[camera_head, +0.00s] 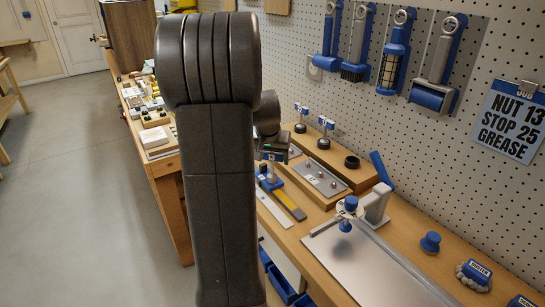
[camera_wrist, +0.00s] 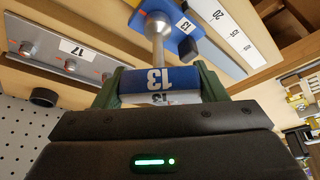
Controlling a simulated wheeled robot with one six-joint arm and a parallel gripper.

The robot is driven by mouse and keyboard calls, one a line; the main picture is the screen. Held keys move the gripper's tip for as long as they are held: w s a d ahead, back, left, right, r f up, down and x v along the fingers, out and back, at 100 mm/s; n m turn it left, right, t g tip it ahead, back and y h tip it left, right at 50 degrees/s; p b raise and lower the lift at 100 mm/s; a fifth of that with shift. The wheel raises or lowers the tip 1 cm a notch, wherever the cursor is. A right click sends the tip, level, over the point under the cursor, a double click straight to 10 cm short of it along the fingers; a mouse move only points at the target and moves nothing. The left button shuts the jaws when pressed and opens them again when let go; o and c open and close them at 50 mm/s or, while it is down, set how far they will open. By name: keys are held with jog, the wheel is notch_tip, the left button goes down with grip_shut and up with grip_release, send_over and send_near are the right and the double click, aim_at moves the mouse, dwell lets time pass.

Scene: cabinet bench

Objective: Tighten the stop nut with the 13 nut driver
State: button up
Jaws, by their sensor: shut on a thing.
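The 13 nut driver has a blue-and-white handle (camera_wrist: 160,80) marked 13 and a metal shaft. My gripper (camera_wrist: 158,88) is shut on that handle, with a green finger on each side. The shaft points at a blue block (camera_wrist: 182,32) also marked 13; I cannot tell whether its tip is in the block or just above it. In the head view my gripper (camera_head: 270,154) is mostly behind my arm, over the left side of the bench. I cannot pick out the stop nut for sure.
A metal plate with small studs (camera_head: 325,180) lies beside the gripper. A job board (camera_head: 510,120) reads NUT 13, STOP 25, GREASE. Brushes and rollers (camera_head: 357,45) hang on the pegboard.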

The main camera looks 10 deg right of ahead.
jog(key=shift+m+g+h+b, duration=0.4)
jog(key=shift+m+b, duration=0.35)
jog(key=shift+m, duration=0.95)
jog(key=shift+m+g+h+b, duration=0.3)
jog(key=shift+m+b, duration=0.35)
jog(key=shift+m, duration=0.05)
jog(key=shift+s+d+m, duration=0.1)
jog(key=shift+m, duration=0.2)
jog(key=shift+m+g+h+b, duration=0.3)
jog(key=shift+m+g+b, duration=0.15)
jog(key=shift+m, duration=0.95)
